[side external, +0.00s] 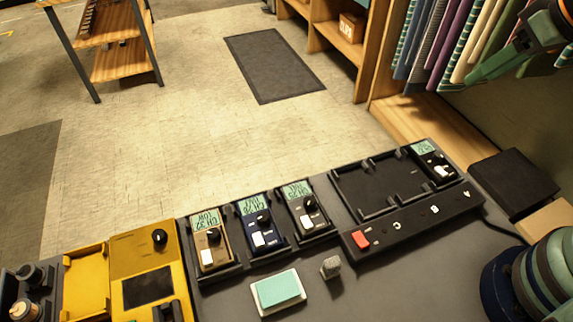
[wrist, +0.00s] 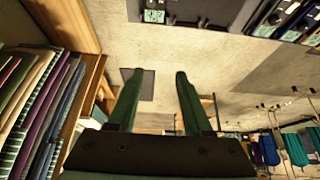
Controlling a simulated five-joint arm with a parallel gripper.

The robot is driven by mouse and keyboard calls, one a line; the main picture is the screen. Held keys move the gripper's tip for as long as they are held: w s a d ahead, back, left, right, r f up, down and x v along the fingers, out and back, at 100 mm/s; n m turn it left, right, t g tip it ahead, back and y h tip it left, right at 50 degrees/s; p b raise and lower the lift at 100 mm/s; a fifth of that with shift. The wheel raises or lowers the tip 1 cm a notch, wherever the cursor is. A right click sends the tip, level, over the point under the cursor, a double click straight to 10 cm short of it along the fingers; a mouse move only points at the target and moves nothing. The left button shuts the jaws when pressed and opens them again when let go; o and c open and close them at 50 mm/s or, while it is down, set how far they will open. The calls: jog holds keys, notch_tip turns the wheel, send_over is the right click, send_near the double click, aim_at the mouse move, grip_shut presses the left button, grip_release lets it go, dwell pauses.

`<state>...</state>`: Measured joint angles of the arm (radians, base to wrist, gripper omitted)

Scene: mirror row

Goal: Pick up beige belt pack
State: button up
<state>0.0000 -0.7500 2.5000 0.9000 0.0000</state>
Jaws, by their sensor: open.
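The beige belt pack (side external: 211,247) sits in the leftmost slot of a row of dark holders in the side view, its screen facing up. A navy belt pack (side external: 258,220) and a dark belt pack (side external: 304,208) sit to its right. My gripper (side external: 474,77) is high at the upper right, far from the packs. Its green fingers (wrist: 157,78) are open and empty in the wrist view. That view shows several packs (wrist: 288,16) at its upper right edge, too cut off to tell which is beige.
A charging tray (side external: 375,187) holds another pack (side external: 432,160) at its right end. A yellow unit (side external: 140,265) stands left, and a teal-topped pad (side external: 279,289) and small grey block (side external: 331,267) lie in front. Hanging cloths (side external: 440,45) are beside my gripper.

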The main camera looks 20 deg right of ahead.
jog(key=shift+o, duration=0.3)
jog(key=o, duration=0.7)
jog(key=shift+o, duration=0.2)
jog(key=w+a+r+n+g+y, duration=0.1)
jog(key=w+a+r+n+g, duration=0.15)
jog(key=w+a+n, duration=0.65)
jog(key=n+g+h, duration=0.1)
jog(key=n+g, duration=0.2)
jog(key=n, duration=2)
send_over(208, 233)
notch_tip(208, 233, down, 14)
jog(key=f, duration=0.6)
jog(key=shift+w+d+f, duration=0.15)
jog(key=shift+w+d, duration=0.05)
jog(key=shift+w, duration=0.05)
jog(key=shift+m, duration=0.3)
jog(key=shift+s+a+f, duration=0.1)
jog(key=shift+s+f, duration=0.05)
jog(key=shift+f, duration=1.15)
jog(key=shift+s+a+f, duration=0.1)
jog(key=shift+f, duration=1.2)
